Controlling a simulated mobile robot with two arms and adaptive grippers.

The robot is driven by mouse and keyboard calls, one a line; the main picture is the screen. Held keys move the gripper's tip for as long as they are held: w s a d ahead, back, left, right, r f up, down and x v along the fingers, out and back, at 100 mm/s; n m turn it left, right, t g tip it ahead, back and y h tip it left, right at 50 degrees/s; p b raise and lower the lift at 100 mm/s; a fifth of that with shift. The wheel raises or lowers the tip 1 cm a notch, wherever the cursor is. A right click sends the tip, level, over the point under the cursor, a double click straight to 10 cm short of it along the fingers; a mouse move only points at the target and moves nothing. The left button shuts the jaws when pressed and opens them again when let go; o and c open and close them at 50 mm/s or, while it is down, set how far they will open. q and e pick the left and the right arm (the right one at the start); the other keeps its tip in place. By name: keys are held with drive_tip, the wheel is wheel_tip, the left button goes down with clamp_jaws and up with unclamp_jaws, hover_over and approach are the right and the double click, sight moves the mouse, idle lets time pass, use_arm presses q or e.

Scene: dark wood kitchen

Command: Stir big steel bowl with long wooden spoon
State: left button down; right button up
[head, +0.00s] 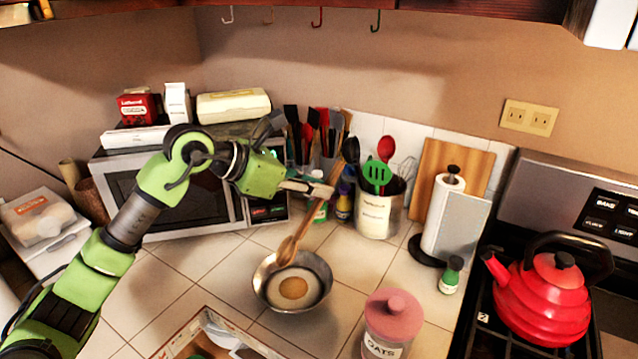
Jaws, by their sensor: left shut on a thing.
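The big steel bowl (263,289) stands on the tiled counter in the middle of the head view. A pale mixture with a round orange-brown patch lies in it. My left gripper (322,190) is above and behind the bowl, shut on the upper part of the long wooden spoon (309,225). The spoon slants down to the left. Its wide end is over the bowl's back left part; I cannot tell whether it touches the contents. My right gripper is not in view.
A utensil crock (378,215) and a paper towel roll (442,215) stand right of the bowl. A pink-lidded oats jar (390,325) is at the front right. A microwave (135,190) stands behind left. A red kettle (545,300) sits on the stove.

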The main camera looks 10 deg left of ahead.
sight(316, 203)
use_arm(q)
drive_tip(key=shift+d+f+b, duration=0.15)
drive_tip(key=shift+f+b, duration=0.25)
drive_tip(key=shift+f, duration=0.5)
wheel_tip(316, 203, down, 2)
drive_tip(key=shift+f+b, duration=0.15)
drive_tip(key=shift+b, duration=0.55)
wheel_tip(316, 203, down, 7)
drive_tip(key=b, duration=0.5)
drive_tip(key=shift+w+r, duration=0.1)
drive_tip(key=shift+r, duration=0.1)
